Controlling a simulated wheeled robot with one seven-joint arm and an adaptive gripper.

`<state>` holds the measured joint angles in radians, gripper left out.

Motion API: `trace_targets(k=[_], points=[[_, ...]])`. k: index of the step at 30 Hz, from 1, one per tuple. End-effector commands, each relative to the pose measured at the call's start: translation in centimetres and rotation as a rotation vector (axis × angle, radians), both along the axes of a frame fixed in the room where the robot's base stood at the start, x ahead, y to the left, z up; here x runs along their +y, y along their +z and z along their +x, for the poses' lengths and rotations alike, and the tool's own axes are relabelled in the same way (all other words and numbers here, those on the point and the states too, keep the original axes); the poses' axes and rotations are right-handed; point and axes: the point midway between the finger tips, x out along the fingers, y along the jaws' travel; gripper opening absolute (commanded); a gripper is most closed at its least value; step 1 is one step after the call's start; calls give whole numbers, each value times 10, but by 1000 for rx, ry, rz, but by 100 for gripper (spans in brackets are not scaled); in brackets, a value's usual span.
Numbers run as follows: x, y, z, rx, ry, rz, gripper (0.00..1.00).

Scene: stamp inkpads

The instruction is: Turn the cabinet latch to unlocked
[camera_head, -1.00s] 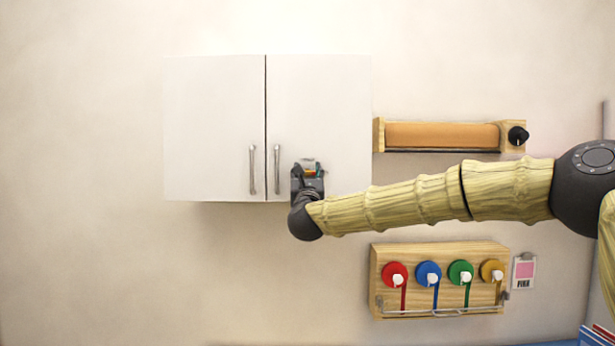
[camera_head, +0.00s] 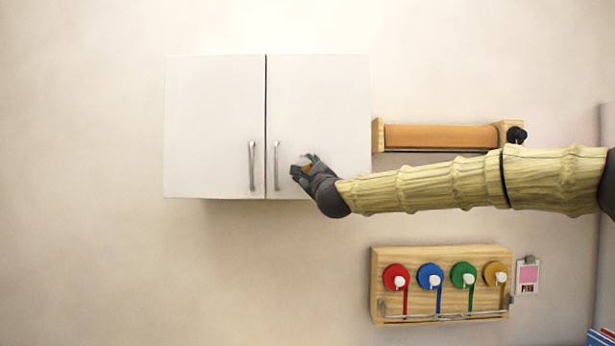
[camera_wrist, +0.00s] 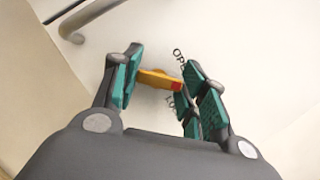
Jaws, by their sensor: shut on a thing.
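The cabinet (camera_head: 215,110) is white with two closed doors. On its right door is a small yellow latch with a red tip (camera_wrist: 155,79). In the wrist view, part of an "OPEN" label (camera_wrist: 181,60) shows above the red tip and part of a "LOCK" label (camera_wrist: 174,101) below it. The tip lies between the two. My gripper (camera_wrist: 160,82) has its teal-padded fingers on either side of the latch and is shut on it. In the head view my gripper (camera_head: 303,167) is tilted at the right door, hiding most of the latch.
Two bar handles stand left of my gripper; the nearer is the right door handle (camera_head: 277,165). A wooden-ended roller (camera_head: 440,136) is mounted to the right, above my arm. A wooden rack with several coloured discs (camera_head: 440,257) hangs below. A pink card (camera_head: 528,275) is beside it.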

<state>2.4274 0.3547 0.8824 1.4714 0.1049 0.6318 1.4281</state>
Motion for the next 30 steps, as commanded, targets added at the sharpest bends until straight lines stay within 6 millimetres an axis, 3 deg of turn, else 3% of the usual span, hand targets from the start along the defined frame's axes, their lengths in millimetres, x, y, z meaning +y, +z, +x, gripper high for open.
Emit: trace_targets(k=[18,30], points=[[-1,5,0,0,-1,-558,19],[0,3,0,0,0,-760,19]])
